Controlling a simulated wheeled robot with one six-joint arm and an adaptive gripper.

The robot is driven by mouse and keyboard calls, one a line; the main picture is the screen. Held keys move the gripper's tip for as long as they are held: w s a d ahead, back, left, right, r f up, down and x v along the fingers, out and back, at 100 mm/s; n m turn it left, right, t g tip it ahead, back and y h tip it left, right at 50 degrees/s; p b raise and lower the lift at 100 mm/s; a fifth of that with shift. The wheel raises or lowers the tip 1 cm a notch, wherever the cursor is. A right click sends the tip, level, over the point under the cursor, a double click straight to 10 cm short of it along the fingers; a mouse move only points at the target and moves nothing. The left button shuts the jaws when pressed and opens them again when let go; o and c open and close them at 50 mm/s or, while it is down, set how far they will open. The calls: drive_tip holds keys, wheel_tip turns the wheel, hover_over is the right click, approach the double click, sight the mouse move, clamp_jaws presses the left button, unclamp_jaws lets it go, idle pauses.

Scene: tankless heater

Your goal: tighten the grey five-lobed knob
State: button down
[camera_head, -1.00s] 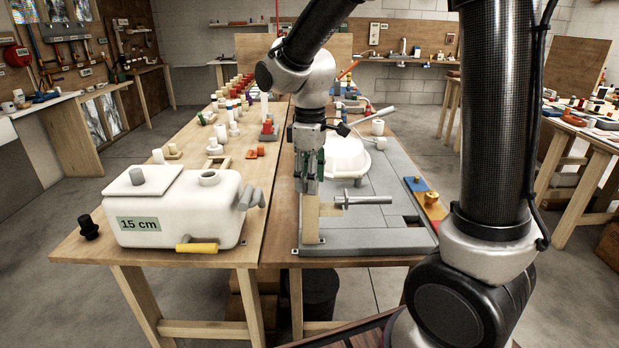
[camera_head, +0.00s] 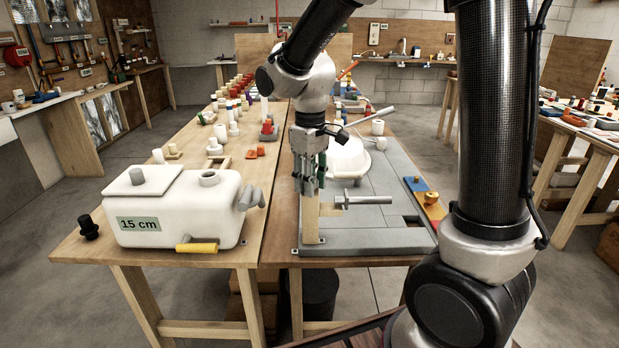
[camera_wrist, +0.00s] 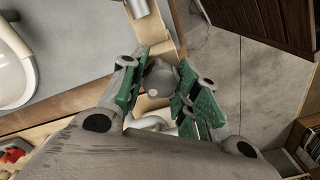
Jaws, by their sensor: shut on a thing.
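The grey lobed knob (camera_wrist: 160,78) sits between the green finger pads in the wrist view. A paler round end shows at its middle, and the pads hide part of its rim, so I cannot count the lobes. My gripper (camera_head: 310,184) points down at the top of an upright wooden post (camera_head: 311,218) in the head view. It also shows in the wrist view (camera_wrist: 163,88), shut on the knob. In the head view the fingers hide the knob.
A grey bar (camera_head: 368,200) sticks out rightward beside the post, above the grey board (camera_head: 385,243). A white basin (camera_head: 347,157) stands behind my gripper. A white tank (camera_head: 170,218) labelled "15 cm" stands to the left, with a yellow handle (camera_head: 197,247) at its front.

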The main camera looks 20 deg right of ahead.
drive_tip(key=m, duration=0.5)
drive_tip(key=m, duration=0.7)
drive_tip(key=shift+f, duration=0.1)
drive_tip(key=shift+m, duration=0.9)
drive_tip(key=m, duration=0.3)
drive_tip(key=shift+s, duration=0.1)
drive_tip(key=m, duration=0.5)
drive_tip(key=shift+f+m, duration=0.1)
drive_tip(key=shift+m, duration=0.3)
